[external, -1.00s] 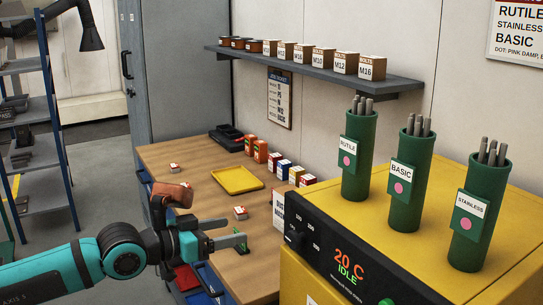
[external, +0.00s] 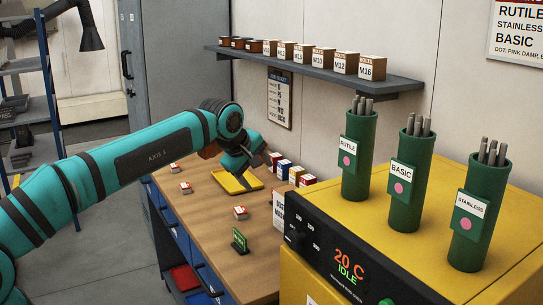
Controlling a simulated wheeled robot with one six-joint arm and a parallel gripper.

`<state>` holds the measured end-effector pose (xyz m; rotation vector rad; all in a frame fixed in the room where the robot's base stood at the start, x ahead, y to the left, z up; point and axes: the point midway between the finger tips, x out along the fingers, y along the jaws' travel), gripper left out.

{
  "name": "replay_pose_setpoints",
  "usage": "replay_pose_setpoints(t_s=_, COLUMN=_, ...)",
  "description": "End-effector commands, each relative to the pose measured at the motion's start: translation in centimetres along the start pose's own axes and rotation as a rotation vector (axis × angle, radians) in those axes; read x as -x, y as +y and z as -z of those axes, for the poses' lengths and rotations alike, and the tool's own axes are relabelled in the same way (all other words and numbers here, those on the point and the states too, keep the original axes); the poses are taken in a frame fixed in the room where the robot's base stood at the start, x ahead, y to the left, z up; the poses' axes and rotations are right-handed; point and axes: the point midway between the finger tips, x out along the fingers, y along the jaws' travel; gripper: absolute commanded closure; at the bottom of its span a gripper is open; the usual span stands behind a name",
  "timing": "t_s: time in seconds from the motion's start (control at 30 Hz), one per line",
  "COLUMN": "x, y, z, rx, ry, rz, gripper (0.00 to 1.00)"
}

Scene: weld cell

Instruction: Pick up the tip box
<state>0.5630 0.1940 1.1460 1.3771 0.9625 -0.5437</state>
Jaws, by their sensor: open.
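No single thing is clearly marked as the tip box at this size. Small red-and-white boxes lie on the wooden bench: one nearer the front (external: 240,213), one at the left edge (external: 186,188), one farther back (external: 173,168). By the wall stands a row with a blue-and-white box (external: 283,170), a yellowish box (external: 296,174) and a red-topped box (external: 307,181). My gripper (external: 259,172) is open over the back of the bench, by the yellow tray and left of the row. My wrist hides the orange boxes behind it.
The yellow tray (external: 226,182) lies on the bench (external: 205,225). The shelf (external: 315,68) with bolt boxes overhangs the wall side. The yellow machine (external: 400,250) with green rod tubes fills the right.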

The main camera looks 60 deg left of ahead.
Motion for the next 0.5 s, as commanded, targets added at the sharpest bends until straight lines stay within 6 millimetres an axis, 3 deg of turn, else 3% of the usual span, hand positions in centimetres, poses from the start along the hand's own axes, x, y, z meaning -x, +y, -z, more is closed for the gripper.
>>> replay_pose_setpoints(t_s=0.2, x=-3.1, y=2.4, z=5.0, rx=0.356, ry=0.039, rz=0.189, gripper=0.33)
replay_pose_setpoints(t_s=0.5, x=-6.8, y=4.1, z=12.1, rx=0.842, ry=0.16, rz=0.43, gripper=0.33)
